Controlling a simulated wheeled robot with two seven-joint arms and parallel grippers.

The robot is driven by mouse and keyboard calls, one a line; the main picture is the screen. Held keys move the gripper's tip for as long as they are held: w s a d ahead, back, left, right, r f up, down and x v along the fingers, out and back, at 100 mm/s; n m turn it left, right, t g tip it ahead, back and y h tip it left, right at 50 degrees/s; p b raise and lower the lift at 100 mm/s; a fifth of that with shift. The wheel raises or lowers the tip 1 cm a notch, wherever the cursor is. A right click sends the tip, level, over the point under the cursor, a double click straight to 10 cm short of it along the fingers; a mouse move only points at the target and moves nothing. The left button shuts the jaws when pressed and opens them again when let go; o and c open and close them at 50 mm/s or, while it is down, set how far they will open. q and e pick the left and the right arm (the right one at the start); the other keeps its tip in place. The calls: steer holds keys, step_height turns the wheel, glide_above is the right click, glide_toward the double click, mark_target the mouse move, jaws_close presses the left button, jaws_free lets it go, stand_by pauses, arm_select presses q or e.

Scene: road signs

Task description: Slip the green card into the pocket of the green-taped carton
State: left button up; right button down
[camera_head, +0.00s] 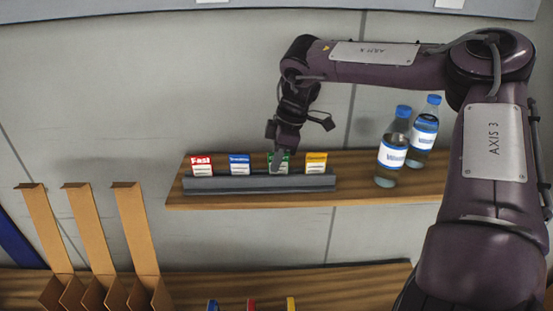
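The green card (285,165) stands upright in a grey slotted rack (260,185) on a wooden shelf, between a blue card and a yellow card. My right gripper (279,154) reaches down from above and is at the green card, partly covering it. Whether its fingers are open or shut on the card is not clear. Brown cartons (139,230) with tall raised flaps stand at the lower left. No green tape or pocket shows on them. My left gripper is not in view.
A red card (201,165), a blue card (239,164) and a yellow card (316,163) share the rack. Two water bottles (392,155) stand right of it on the shelf (350,195). Blue, red and yellow tops show at the bottom edge over a lower wooden surface (340,284).

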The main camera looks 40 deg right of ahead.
steer(key=c, duration=1.6)
jaws_free()
steer(key=shift+r+p, duration=0.1)
steer(key=shift+p, duration=0.4)
steer(key=b+v, duration=0.2)
steer(key=v, duration=0.1)
steer(key=b+v, duration=0.2)
steer(key=v, duration=0.1)
steer(key=shift+s+d+r, duration=0.1)
steer(key=shift+d+r, duration=0.05)
steer(key=shift+d, duration=0.15)
steer(key=shift+s+r, duration=0.1)
steer(key=shift+r, duration=0.45)
steer(key=shift+d, duration=0.1)
steer(key=shift+f, duration=0.1)
